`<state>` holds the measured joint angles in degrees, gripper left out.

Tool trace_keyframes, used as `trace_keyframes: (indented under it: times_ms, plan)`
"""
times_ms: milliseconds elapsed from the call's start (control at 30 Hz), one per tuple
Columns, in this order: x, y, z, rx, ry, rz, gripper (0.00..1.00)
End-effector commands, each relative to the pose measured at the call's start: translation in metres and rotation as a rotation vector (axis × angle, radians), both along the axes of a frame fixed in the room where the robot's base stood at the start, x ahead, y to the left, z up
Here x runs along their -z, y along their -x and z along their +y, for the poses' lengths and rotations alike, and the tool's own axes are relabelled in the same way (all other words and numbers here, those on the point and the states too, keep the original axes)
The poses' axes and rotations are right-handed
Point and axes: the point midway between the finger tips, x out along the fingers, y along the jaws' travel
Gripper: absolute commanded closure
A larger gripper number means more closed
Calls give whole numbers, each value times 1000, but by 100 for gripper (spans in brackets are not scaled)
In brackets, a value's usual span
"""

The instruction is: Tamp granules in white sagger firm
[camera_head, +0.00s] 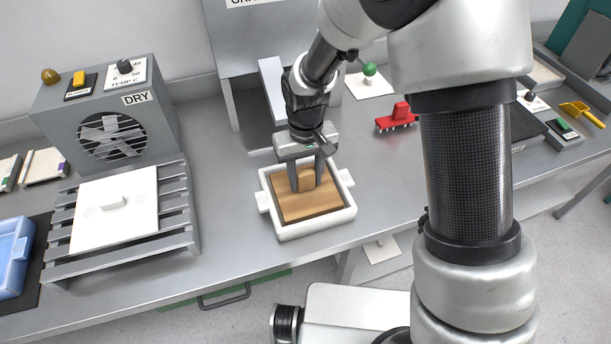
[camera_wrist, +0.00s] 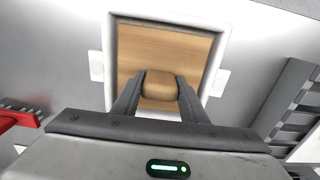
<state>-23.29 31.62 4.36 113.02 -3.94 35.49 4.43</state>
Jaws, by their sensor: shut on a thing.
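The white sagger (camera_head: 318,231) stands on the grey bench, a square tray with side lugs. A wooden tamper plate (camera_head: 314,205) lies inside its walls and covers most of its opening. My gripper (camera_head: 306,184) is above the sagger, pointing down, shut on the tamper's wooden block handle. In the wrist view the handle (camera_wrist: 159,87) sits between both fingers, with the plate (camera_wrist: 150,50) beyond it inside the white rim (camera_wrist: 111,60). The granules are hidden under the plate. I cannot tell how hard the plate presses on them.
A blue tray (camera_head: 12,258) is at the far left. A red brush (camera_head: 397,117) lies right of the sagger. Bare bench lies around the sagger.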

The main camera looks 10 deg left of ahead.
Motion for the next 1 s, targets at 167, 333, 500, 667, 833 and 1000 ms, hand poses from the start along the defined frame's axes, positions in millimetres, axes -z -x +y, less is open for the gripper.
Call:
trace_keyframes:
  times_ms: [167, 333, 500, 667, 833, 1000]
  plan:
    - [0, 0, 0, 0, 0, 0, 79]
    - [-5, 0, 0, 0, 0, -1, 79]
    - [-12, 0, 0, 0, 0, -1, 79]
    - [-16, 0, 0, 0, 0, 0, 79]
    - [-16, 0, 0, 0, 0, 0, 79]
    - [-17, 0, 0, 0, 0, -1, 79]
